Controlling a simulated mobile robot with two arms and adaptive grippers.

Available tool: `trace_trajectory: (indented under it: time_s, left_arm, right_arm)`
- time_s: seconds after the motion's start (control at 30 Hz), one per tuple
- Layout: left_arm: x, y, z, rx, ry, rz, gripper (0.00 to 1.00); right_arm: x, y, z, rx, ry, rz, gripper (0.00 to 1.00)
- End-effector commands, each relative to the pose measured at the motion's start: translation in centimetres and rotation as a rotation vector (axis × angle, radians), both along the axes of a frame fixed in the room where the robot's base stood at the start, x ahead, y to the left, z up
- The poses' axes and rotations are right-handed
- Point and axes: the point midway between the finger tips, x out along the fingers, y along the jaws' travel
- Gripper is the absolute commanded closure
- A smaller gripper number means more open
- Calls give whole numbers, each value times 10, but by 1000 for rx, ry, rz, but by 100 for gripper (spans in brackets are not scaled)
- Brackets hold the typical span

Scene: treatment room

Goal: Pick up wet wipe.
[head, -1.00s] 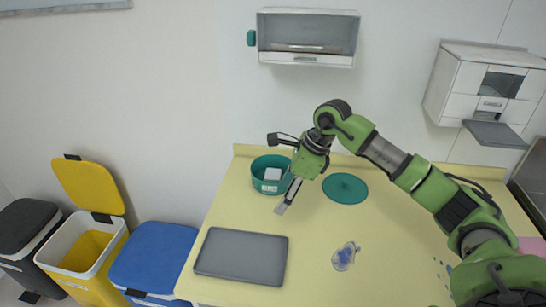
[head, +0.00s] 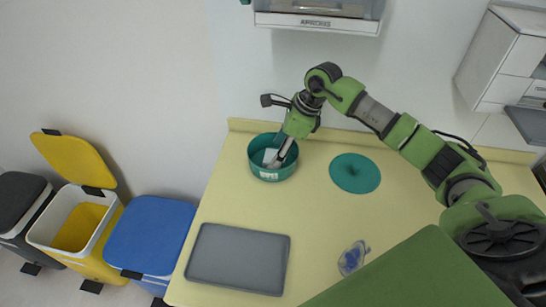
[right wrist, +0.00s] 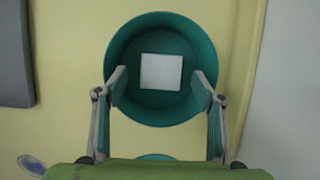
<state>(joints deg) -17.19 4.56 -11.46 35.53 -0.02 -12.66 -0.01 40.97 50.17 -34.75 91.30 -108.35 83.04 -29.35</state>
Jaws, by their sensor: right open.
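The wet wipe, a white square, lies inside a round teal tub; it shows in the right wrist view (right wrist: 161,72) and, partly covered by my gripper, in the head view (head: 269,156). The tub (head: 262,174) stands at the back left of the yellow table, and its rim also shows in the right wrist view (right wrist: 122,45). My right gripper (head: 279,160) points down into the tub. In the right wrist view its open fingers (right wrist: 160,87) are on either side of the white square, apart from it. My left gripper is not in view.
A grey tray (head: 237,259) lies at the table's front left. A round teal lid (head: 354,173) lies right of the tub. A clear and blue item (head: 351,258) lies nearer the front. Yellow (head: 78,228) and blue (head: 150,235) bins stand left of the table.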

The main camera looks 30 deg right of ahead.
Motion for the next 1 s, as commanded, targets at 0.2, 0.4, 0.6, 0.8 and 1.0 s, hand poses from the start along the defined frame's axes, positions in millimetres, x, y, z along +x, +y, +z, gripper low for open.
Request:
trace_trajectory:
  time_s: [0.2,0.4,0.6,0.8,1.0]
  left_arm:
    - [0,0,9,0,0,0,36]
    - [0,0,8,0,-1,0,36]
    - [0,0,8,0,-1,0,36]
    - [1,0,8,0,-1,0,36]
    - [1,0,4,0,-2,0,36]
  right_arm:
    - [6,9,-25,2,3,0,38]
    - [6,9,-26,0,0,0,40]
    - [6,9,-25,1,1,0,68]
    - [6,9,-25,1,1,0,68]
    - [7,9,-21,1,-2,0,68]
